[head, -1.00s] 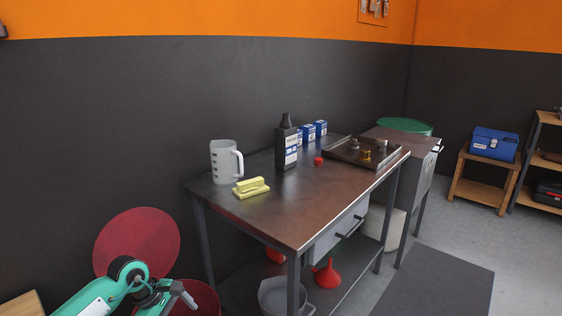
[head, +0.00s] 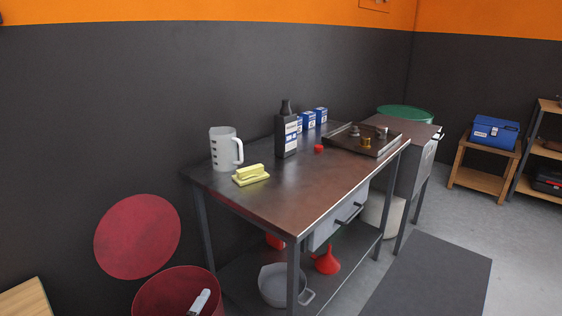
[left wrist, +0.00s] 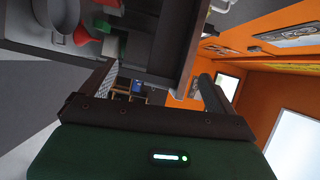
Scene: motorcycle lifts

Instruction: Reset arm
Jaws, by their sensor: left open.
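In the left wrist view my left gripper (left wrist: 157,72) is open, its two dark fingers spread apart with nothing between them. The dark bar and green body of the gripper fill the bottom of that view. In the head view now neither my left arm nor my right arm shows.
A red bin (head: 160,292) with a pale object (head: 199,302) inside stands left. Its round red lid (head: 138,237) is beside the wall.

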